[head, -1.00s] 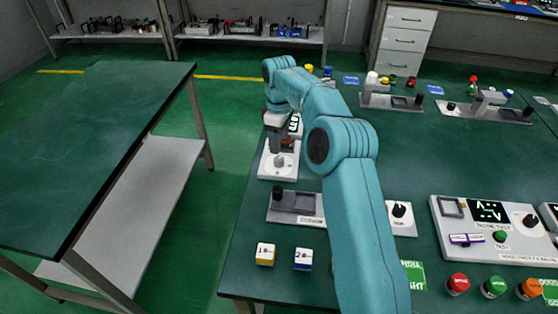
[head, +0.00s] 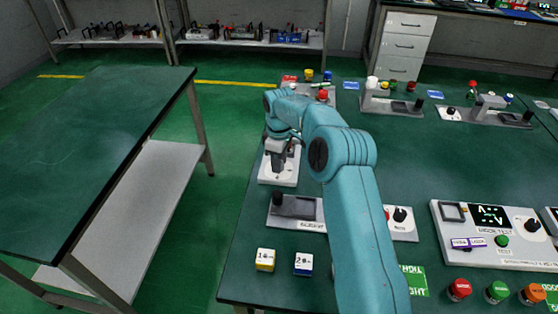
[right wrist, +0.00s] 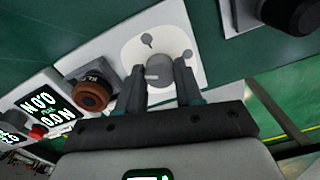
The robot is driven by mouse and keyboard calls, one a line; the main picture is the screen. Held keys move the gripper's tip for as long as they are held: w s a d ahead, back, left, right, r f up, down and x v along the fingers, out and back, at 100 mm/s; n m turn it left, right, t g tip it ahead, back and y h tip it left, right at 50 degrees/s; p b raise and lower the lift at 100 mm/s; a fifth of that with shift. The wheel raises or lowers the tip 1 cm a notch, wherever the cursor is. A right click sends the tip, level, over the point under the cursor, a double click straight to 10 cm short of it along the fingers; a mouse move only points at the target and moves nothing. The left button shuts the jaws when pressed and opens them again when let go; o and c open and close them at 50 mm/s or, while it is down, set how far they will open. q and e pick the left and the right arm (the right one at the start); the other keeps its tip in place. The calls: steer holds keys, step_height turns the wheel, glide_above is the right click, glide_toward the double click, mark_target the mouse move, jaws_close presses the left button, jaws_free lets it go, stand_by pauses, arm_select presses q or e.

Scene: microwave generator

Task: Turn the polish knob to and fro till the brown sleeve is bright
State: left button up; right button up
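The polish knob (right wrist: 160,72) is a grey round knob on a pale plate in the right wrist view. My right gripper (right wrist: 161,68) has one finger on each side of it, very close, and I see no clear grip. The brown sleeve (right wrist: 92,95) shows beside the knob on a dark holder, dull brown-orange. In the head view my right gripper (head: 280,160) is over the white polish unit (head: 278,180) and hides the knob and sleeve there. My left gripper is not in view.
A lit display (right wrist: 48,112) stands left of the sleeve in the right wrist view. In the head view, a grey fixture (head: 296,208) and two cubes, yellow-based (head: 265,260) and blue-based (head: 303,264), lie nearer. A test panel (head: 490,235) stands at right.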

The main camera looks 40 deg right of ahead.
steer(key=shift+r+m, duration=0.1)
steer(key=shift+m, duration=0.3)
steer(key=shift+m+p, duration=0.45)
steer(key=shift+m, duration=0.15)
steer(key=m, duration=0.3)
steer(key=shift+m+p, duration=0.3)
steer(key=shift+p, duration=0.05)
steer(key=m, duration=0.3)
steer(key=shift+m, duration=2.1)
steer(key=shift+w, duration=0.1)
steer(key=o, duration=1)
steer(key=shift+o, duration=0.2)
